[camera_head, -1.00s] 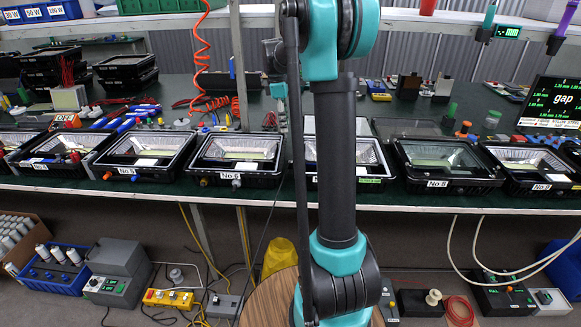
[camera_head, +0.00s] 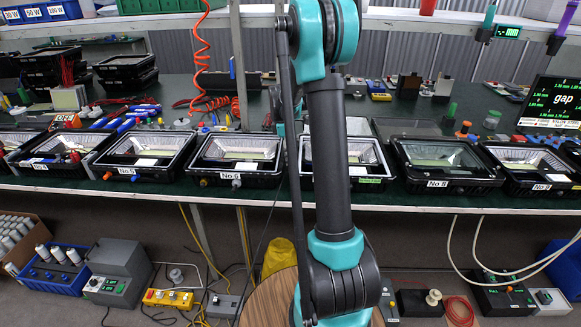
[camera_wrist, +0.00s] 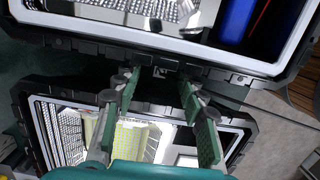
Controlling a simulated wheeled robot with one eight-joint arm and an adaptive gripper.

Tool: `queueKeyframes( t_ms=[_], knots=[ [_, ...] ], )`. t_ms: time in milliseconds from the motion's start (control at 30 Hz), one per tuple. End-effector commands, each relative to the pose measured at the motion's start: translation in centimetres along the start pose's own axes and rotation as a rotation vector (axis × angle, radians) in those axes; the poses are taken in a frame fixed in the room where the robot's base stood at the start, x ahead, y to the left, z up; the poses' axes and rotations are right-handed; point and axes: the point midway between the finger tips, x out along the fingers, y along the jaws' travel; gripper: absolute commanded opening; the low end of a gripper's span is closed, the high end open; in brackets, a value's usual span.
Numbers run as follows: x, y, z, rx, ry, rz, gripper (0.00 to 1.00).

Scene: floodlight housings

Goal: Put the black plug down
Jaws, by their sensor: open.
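My gripper (camera_wrist: 158,84) is open in the wrist view, with its two green-padded fingers apart. The fingertips are at the gap between two black floodlight housings, one at the top (camera_wrist: 100,38) and one below (camera_wrist: 245,122). A small dark piece, possibly the black plug (camera_wrist: 160,72), shows at the upper housing's edge between the fingertips. It is too small and dark to be sure of, and I cannot tell whether it touches a finger. In the head view my arm hides the gripper, and I cannot make out the black plug.
A row of housings lines the bench's front edge, including No 6 (camera_head: 236,155) and No 8 (camera_head: 445,163). A coiled orange hose (camera_head: 203,60) hangs behind them. A gap display (camera_head: 551,103) stands at the right. A wooden round top (camera_head: 268,300) is below the bench.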

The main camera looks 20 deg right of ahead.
Motion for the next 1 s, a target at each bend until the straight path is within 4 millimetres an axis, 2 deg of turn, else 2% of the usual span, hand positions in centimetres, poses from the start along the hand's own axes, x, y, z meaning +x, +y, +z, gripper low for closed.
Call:
queueKeyframes(
  t_ms=[167,433,767,1000],
  knots=[
    [2.0,0.0,0.0,0.0,0.0,0.0,0.41],
    [2.2,0.0,0.0,0.0,0.0,0.0,0.41],
    [2.2,0.0,0.0,0.0,0.0,0.0,0.02],
    [2.2,0.0,0.0,0.0,0.0,0.0,0.0]
  ],
)
